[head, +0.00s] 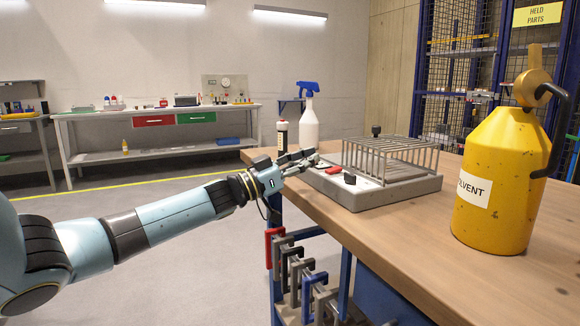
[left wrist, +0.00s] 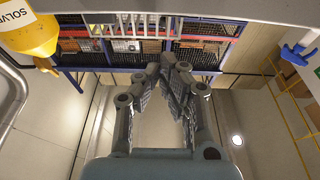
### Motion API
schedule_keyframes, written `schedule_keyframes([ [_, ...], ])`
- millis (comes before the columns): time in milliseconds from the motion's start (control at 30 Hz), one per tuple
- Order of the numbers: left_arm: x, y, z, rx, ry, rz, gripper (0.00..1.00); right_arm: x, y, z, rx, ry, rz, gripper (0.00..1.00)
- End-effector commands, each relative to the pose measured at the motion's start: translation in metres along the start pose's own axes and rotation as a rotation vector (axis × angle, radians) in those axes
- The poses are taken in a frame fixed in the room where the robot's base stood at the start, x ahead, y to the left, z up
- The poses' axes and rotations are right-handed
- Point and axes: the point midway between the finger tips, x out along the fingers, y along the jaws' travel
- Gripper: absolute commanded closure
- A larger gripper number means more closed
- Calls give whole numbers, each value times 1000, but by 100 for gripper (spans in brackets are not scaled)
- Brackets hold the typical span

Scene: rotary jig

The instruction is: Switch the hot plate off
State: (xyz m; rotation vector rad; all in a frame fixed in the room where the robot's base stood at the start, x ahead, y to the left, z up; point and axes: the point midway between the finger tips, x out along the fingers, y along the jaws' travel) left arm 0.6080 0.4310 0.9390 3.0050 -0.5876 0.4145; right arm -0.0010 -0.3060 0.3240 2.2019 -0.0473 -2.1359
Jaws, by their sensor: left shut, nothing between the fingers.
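The hot plate (head: 394,195) is a low grey box on the wooden bench, with a wire guard (head: 390,157) over its top. A red switch (head: 334,171) and a black knob (head: 350,178) sit on its left end. My left gripper (head: 309,157) is shut and empty, just left of and close to that end. I cannot tell whether it touches the box. In the left wrist view my left fingers (left wrist: 174,70) come together with nothing between them. The switch's exact position is too small to read. My right gripper is not in view.
A yellow solvent can (head: 495,190) stands at the right on the bench (head: 400,230). A spray bottle (head: 308,120) and a small white bottle (head: 282,137) stand behind my left gripper.

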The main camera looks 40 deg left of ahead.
Motion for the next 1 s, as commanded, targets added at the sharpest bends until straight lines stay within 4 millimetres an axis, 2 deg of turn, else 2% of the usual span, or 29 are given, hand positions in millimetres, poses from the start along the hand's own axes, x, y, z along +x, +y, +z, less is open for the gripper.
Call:
schedule_keyframes([
  [33,-12,0,3,2,-4,1,100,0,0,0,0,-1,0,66],
  [133,-30,0,7,1,-2,2,100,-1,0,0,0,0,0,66],
  [333,-51,0,12,1,1,1,100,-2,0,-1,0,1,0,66],
  [1000,-55,0,13,1,3,1,100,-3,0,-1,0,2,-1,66],
])
